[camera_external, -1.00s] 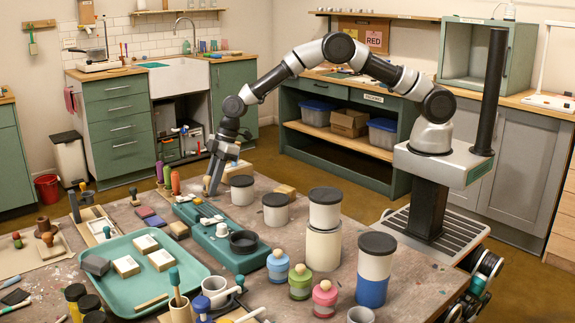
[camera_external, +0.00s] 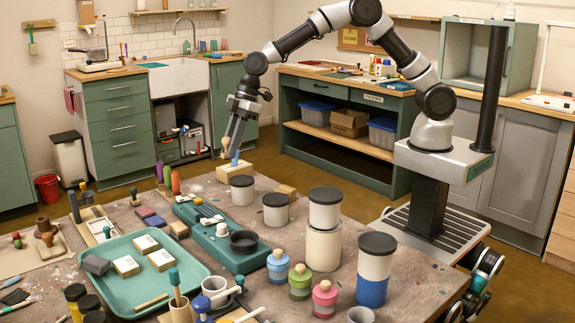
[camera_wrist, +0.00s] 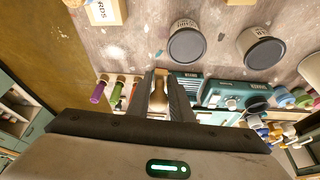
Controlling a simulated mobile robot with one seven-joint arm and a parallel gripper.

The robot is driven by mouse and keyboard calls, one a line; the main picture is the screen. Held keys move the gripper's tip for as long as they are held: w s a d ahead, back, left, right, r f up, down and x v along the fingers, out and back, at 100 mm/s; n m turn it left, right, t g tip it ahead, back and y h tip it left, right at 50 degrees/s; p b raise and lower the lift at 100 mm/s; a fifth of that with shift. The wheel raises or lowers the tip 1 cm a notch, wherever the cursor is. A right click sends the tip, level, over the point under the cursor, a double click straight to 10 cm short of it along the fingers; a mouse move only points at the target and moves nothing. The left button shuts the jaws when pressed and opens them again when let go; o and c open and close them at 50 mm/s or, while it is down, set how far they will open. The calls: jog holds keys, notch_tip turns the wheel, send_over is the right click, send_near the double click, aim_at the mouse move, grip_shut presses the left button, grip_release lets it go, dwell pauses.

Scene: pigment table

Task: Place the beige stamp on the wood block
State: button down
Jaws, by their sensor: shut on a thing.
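My gripper (camera_external: 229,150) is shut on the beige stamp (camera_wrist: 158,92), whose tan, rounded handle shows between the fingers (camera_wrist: 162,85) in the wrist view. In the external view the stamp is mostly hidden by the fingers. The gripper is raised above the far edge of the table. A pale wood block (camera_external: 232,172) with lettering on its top lies just below the fingertips in the external view. It also shows at the top left of the wrist view (camera_wrist: 104,11). A second, smaller plain wood block (camera_external: 285,190) lies to its right, apart from the gripper.
Two dark-lidded grey canisters (camera_external: 242,189) (camera_external: 275,209) stand in front of the blocks. A teal organizer (camera_external: 222,240) and a teal tray (camera_external: 118,285) are nearer the camera. Upright coloured handles (camera_external: 168,176) are to the left. Taller lidded jars (camera_external: 324,230) stand at right.

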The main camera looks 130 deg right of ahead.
jog(key=r, duration=0.2)
send_over(284, 189)
jog(key=d, duration=0.1)
jog(key=shift+n, duration=0.5)
jog(key=f, duration=0.2)
jog(key=s+f+b, duration=0.1)
jog(key=f, duration=0.1)
jog(key=a+f+b, duration=0.1)
jog(key=f, duration=0.1)
jog(key=shift+s+a+f, duration=0.1)
jog(key=shift+s+f, duration=0.1)
jog(key=shift+s, duration=0.05)
jog(key=shift+f+b, duration=0.45)
jog(key=shift+f, duration=1.65)
jog(key=shift+f, duration=0.2)
jog(key=c, duration=2)
grip_release()
jog(key=o, duration=0.4)
